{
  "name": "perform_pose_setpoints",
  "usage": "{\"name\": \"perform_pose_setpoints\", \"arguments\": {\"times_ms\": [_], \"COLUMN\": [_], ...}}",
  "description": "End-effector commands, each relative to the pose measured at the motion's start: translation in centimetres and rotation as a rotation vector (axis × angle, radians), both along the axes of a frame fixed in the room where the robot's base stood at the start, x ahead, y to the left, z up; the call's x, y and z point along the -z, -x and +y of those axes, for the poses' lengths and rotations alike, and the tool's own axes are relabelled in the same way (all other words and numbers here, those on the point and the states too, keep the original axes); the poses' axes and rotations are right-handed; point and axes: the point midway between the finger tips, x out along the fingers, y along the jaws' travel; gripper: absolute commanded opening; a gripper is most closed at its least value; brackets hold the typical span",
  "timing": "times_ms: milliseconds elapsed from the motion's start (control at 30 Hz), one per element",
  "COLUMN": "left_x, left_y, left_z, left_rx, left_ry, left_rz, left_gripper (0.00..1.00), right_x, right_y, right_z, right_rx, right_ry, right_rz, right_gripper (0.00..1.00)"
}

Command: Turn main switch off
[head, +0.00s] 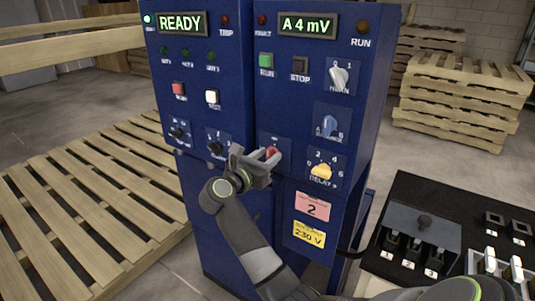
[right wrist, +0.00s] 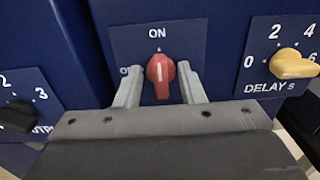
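A red rotary knob (head: 272,153) sits low on the blue cabinet's right section. My right gripper (right wrist: 159,82) is open, one finger on each side of the knob, with a small gap on both sides. In the head view my right gripper (head: 258,160) partly covers the knob and its plate. A white knob (head: 339,75) marked 0 and 1 sits higher; its label is too small to read surely. My left gripper is not in view.
The yellow DELAY knob (head: 321,172) and blue knob (head: 329,125) are to the right. Black knobs (head: 215,147) are to the left. Displays read "READY" and "A 4 mV". A black panel with switches (head: 425,235) stands at lower right. Wooden pallets (head: 90,200) flank the cabinet.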

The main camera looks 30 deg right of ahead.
Motion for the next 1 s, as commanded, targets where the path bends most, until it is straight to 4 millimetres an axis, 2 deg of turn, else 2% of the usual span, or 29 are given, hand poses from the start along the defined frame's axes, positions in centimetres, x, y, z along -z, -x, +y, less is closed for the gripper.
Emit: {"name": "perform_pose_setpoints", "arguments": {"times_ms": [200,400,733,1000], "left_x": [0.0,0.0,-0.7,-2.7], "left_y": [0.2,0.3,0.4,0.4], "left_z": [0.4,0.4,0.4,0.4], "left_rx": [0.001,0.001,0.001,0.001], "left_ry": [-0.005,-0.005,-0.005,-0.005], "left_rz": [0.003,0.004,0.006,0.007], "left_gripper": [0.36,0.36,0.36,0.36], "right_x": [0.0,0.0,-0.1,-0.4], "right_y": [0.0,0.0,0.0,-0.1], "right_z": [0.0,0.0,0.0,0.0], "right_rx": [0.0,0.0,0.0,0.0], "right_ry": [0.0,0.0,0.02,0.086], "right_rz": [0.0,0.001,0.048,0.212], "right_gripper": [0.34,0.08,0.08,0.08]}}
